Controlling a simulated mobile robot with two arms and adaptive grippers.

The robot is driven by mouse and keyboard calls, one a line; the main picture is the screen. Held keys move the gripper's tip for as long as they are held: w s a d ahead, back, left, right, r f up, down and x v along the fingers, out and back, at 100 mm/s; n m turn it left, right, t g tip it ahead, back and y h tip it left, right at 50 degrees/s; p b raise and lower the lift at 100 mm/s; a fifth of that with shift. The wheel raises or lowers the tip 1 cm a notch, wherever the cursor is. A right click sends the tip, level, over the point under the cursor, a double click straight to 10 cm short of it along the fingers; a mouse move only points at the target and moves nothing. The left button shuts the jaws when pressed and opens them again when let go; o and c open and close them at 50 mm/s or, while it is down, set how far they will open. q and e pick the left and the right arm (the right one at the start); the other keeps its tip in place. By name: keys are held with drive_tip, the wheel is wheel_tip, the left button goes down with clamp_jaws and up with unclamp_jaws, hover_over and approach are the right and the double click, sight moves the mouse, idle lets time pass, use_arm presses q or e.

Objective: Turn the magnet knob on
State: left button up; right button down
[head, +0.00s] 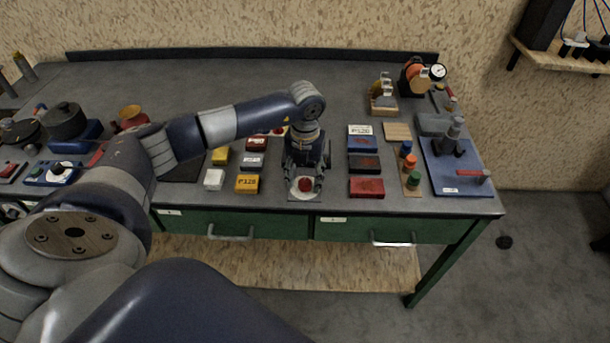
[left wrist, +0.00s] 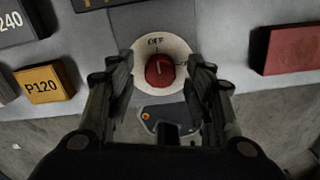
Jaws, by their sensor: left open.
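The magnet knob (left wrist: 160,70) is a red round knob on a pale round dial plate marked OFF at its top (left wrist: 155,42). A white pointer line on the knob points up toward OFF. A second label at the right of the dial is partly hidden by a finger. In the head view the knob (head: 305,185) sits near the bench's front edge. My left gripper (head: 304,182) points down over it. In the left wrist view its open fingers (left wrist: 161,85) stand on either side of the knob, with gaps showing. My right gripper is not in view.
Yellow P120 block (head: 247,184) and white block (head: 214,179) lie left of the dial; red block (head: 367,188) lies right. Colored knobs (head: 410,165) and a blue plate (head: 455,170) stand farther right. Green drawers (head: 270,228) are below the bench edge.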

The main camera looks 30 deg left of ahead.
use_arm(q)
drive_tip(key=shift+f, duration=0.3)
drive_tip(key=c, duration=1.1)
